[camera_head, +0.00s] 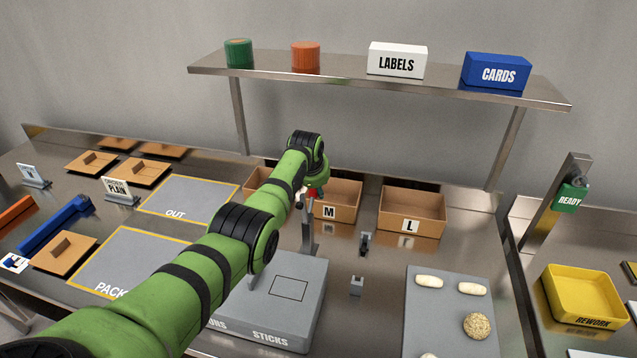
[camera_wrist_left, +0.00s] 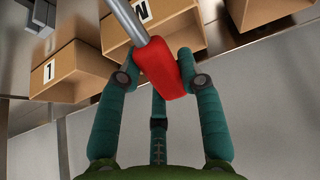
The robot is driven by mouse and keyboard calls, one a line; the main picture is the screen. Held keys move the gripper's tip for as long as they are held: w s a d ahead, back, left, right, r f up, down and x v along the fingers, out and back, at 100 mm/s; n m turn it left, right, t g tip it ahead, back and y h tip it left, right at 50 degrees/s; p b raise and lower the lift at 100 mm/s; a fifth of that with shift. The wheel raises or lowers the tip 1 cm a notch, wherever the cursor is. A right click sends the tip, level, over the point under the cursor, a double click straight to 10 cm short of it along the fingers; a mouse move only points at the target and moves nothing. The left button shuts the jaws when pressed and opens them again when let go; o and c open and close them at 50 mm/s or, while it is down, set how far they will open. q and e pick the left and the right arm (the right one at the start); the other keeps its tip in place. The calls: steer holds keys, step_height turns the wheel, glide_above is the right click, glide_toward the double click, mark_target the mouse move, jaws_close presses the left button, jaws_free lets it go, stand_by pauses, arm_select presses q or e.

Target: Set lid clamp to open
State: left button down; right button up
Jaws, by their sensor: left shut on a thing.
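My left gripper (camera_head: 314,191) is reached out over the bench and is mostly hidden behind its own wrist in the head view. In the left wrist view, my left gripper (camera_wrist_left: 160,78) is shut on a red grip (camera_wrist_left: 158,68) at the end of a round metal rod (camera_wrist_left: 128,20). In the head view a little of the red grip (camera_head: 313,194) shows, above a grey upright post (camera_head: 307,236) behind a grey box (camera_head: 286,318) lettered STICKS. The clamp's setting cannot be read. My right gripper is not in view.
Cardboard boxes marked M (camera_head: 345,200) and L (camera_head: 412,213) stand behind the gripper. A shelf (camera_head: 350,83) crosses above. A grey tray (camera_head: 425,320) with dough pieces and small brackets (camera_head: 365,243) lie to the right. A yellow bin (camera_head: 583,297) stands farther right.

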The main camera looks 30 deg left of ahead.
arm_select(q)
steer(key=shift+s+f, duration=0.1)
steer(key=shift+f, duration=0.05)
steer(key=c, duration=1.1)
jaws_free()
steer(key=o, duration=0.3)
steer(key=shift+v, duration=1)
steer(key=v, duration=0.9)
steer(key=shift+s+r, duration=0.1)
steer(key=shift+r, duration=0.3)
steer(key=shift+d+f, duration=0.1)
